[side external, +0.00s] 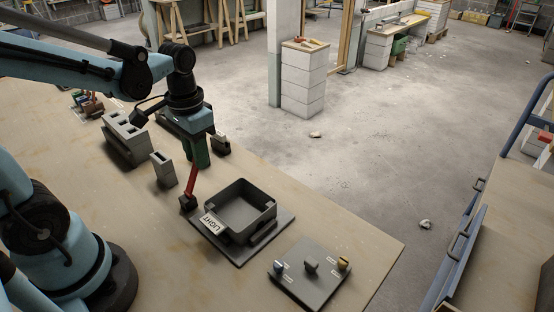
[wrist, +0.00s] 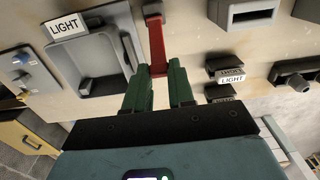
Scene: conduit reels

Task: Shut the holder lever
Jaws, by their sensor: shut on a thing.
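The red lever (side external: 191,180) stands nearly upright, leaning a little to the right, on a dark pivot at the left corner of the grey holder (side external: 268,209). The holder is an open square tray on a flat plate, with a white "LIGHT" label at its near left corner. My gripper (side external: 197,163) is at the lever's upper end, with its green fingers pointing down. In the wrist view the red lever (wrist: 157,45) runs between the two green fingers (wrist: 159,82), which are shut on its end. The lever's tip is hidden by the fingers.
A panel with small knobs (side external: 311,272) lies at the table's near right. A small grey block (side external: 163,170) stands left of the lever, and a longer slotted block (side external: 126,138) is behind it. The table between holder and panel is clear.

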